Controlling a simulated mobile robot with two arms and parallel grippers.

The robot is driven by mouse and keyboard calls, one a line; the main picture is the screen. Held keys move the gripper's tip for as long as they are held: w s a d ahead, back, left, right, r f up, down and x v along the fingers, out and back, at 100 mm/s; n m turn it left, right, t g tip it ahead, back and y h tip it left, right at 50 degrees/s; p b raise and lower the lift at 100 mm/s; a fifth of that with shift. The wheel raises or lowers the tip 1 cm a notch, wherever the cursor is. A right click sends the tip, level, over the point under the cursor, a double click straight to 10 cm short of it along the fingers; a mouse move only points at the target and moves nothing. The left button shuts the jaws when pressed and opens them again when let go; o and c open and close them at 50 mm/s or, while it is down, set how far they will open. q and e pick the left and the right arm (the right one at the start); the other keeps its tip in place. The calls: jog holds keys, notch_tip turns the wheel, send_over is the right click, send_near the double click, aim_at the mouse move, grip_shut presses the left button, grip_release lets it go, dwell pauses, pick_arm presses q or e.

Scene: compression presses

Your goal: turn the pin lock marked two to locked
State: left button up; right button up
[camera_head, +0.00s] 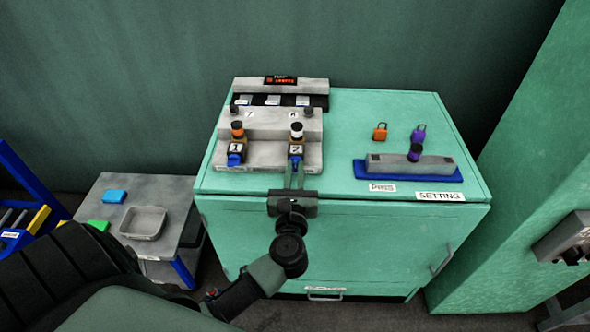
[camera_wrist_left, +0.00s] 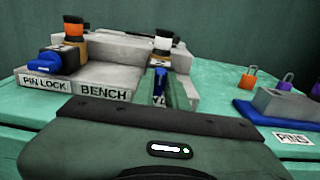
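The pin lock marked two (camera_head: 296,149) has a white-and-black knob on top and a blue handle at its front. It stands on the grey bench block on the green cabinet; its white top (camera_wrist_left: 162,45) also shows in the left wrist view. My left gripper (camera_head: 295,172) is in front of it, with its narrow green fingers on either side of the blue handle (camera_wrist_left: 160,83). The fingers look closed against the handle and hide part of it and of the label below. My right gripper is not clearly in view.
The pin lock marked one (camera_head: 236,149), with an orange top, stands just to the left. Orange (camera_head: 380,132) and purple (camera_head: 418,134) padlocks and a grey block on a blue base (camera_head: 400,173) are at right. A grey side table (camera_head: 115,188) holds a tray.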

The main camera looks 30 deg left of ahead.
pick_arm(q)
grip_shut()
jog(key=m+p, duration=0.3)
jog(key=shift+d+r, duration=0.1)
jog(key=shift+d, duration=0.05)
jog(key=m+p, duration=0.2)
jog(key=m, duration=0.1)
jog(key=m+p, duration=0.2)
jog(key=m, duration=0.1)
jog(key=shift+w+d, duration=0.15)
jog(key=m+p, duration=0.1)
jog(key=m, duration=0.2)
jog(key=m+p, duration=0.1)
jog(key=shift+f+p, duration=0.25)
jog(key=shift+p, duration=0.05)
jog(key=shift+d+f+m+p, duration=0.15)
jog(key=shift+m+p, duration=0.35)
jog(key=shift+m, duration=0.7)
jog(key=shift+a+f+m+p, duration=0.1)
jog(key=shift+m+p, duration=0.35)
jog(key=shift+m, duration=0.75)
jog(key=o, duration=0.6)
grip_release()
